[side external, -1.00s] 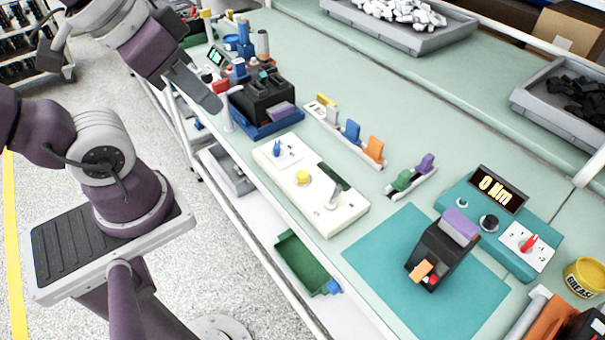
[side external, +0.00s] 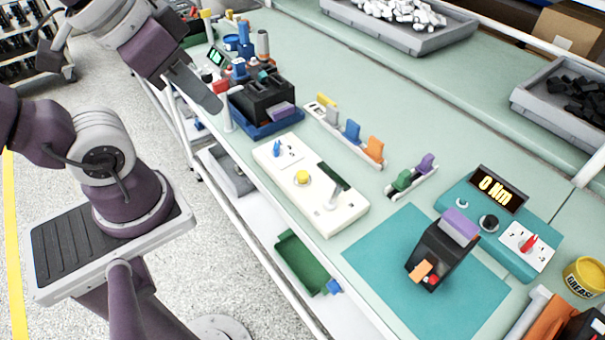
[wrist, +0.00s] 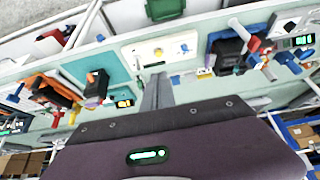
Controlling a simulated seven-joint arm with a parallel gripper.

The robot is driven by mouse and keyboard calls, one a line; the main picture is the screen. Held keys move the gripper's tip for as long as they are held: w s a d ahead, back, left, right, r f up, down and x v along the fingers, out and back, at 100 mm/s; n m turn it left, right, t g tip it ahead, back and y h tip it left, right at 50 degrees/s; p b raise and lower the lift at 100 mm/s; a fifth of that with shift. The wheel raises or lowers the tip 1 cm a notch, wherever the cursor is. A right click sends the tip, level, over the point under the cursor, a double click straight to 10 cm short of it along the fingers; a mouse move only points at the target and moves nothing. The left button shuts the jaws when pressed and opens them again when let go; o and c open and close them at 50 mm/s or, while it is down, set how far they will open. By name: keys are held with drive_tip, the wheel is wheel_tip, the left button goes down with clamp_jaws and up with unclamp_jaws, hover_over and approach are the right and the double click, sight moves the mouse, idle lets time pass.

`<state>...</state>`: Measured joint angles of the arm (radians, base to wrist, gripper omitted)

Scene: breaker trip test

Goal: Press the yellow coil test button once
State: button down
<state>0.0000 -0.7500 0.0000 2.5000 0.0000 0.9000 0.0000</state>
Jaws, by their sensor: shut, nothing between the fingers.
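The yellow button (side external: 302,177) sits on a long cream panel (side external: 345,216) near the front edge of the bench. In the wrist view the yellow button (wrist: 159,53) shows on the cream panel (wrist: 135,62), beyond the fingers. My gripper (side external: 214,106) is shut and empty. In the side view it is up and to the left of the panel, beside a black block, well apart from the button. In the wrist view the closed fingers (wrist: 157,88) point toward the panel. Nothing covers the button in either view.
The panel also carries a blue toggle (side external: 277,148) and a grey lever (side external: 334,196). A black block (side external: 263,101) in a blue tray stands close to my gripper. A rail of coloured blocks (side external: 352,133) lies behind the panel. A teal mat (side external: 378,262) lies to the right.

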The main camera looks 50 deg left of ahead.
idle(0.3)
drive_tip(key=w+a+m+t+y, duration=0.1)
drive_tip(key=w+a+m, duration=0.2)
drive_tip(key=w, duration=0.3)
drive_tip(key=w+a+f+m+t+y, duration=0.1)
drive_tip(key=w+a+m+t, duration=0.15)
drive_tip(key=w, duration=0.35)
drive_tip(key=w+a+m+t, duration=0.1)
drive_tip(key=w+a+m, duration=0.25)
drive_tip(key=w, duration=0.25)
drive_tip(key=m+g+h, duration=0.5)
drive_tip(key=m+h, duration=0.5)
drive_tip(key=m, duration=0.1)
hover_over(298, 173)
wheel_tip(298, 173, down, 11)
drive_tip(key=shift+r, duration=0.15)
drive_tip(key=shift+y, duration=0.3)
drive_tip(key=shift+f, duration=4.4)
